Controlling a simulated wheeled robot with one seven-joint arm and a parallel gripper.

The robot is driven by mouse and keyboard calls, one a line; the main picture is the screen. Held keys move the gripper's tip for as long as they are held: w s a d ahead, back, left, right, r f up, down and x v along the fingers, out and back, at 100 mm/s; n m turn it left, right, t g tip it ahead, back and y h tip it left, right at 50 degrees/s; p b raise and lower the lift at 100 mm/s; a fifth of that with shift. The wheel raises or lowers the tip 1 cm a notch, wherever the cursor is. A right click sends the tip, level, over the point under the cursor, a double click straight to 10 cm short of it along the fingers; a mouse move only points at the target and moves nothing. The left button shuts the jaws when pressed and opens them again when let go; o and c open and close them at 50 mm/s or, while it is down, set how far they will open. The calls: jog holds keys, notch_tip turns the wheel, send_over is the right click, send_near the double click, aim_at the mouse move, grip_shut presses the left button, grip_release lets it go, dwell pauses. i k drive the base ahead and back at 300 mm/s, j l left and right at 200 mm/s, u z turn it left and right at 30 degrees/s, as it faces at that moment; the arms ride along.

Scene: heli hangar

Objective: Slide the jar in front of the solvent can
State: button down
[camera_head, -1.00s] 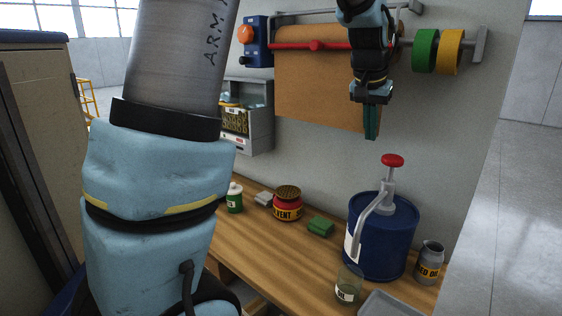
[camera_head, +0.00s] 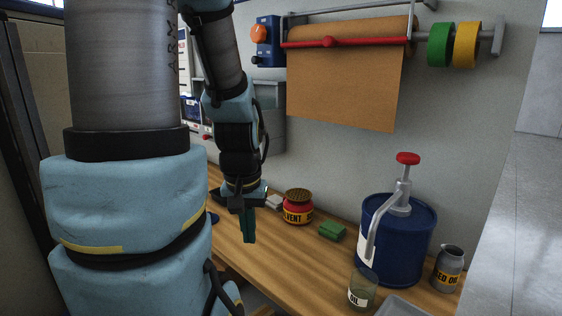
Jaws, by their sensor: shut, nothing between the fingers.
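The red solvent can (camera_head: 298,207) with a brass perforated top stands on the wooden bench; its label partly shows "VENT". A clear glass jar (camera_head: 363,288) marked "OIL" stands upright near the bench's front edge, to the right and nearer than the solvent can. My gripper (camera_head: 249,239) points down, fingers shut and empty, left of the solvent can and well apart from the jar. I cannot tell how far its tips are above the bench.
A blue pump drum (camera_head: 397,240) stands just behind the jar. A grey "ED OIL" container (camera_head: 448,268) is to its right, a grey tray (camera_head: 401,308) beside the jar. A green block (camera_head: 332,231) lies between solvent can and drum. The bench (camera_head: 295,262) is clear before the block.

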aim_at(364, 282)
jog(key=z, duration=0.95)
jog(key=u, duration=2.05)
jog(key=k+l, duration=0.1)
jog(key=k, duration=0.6)
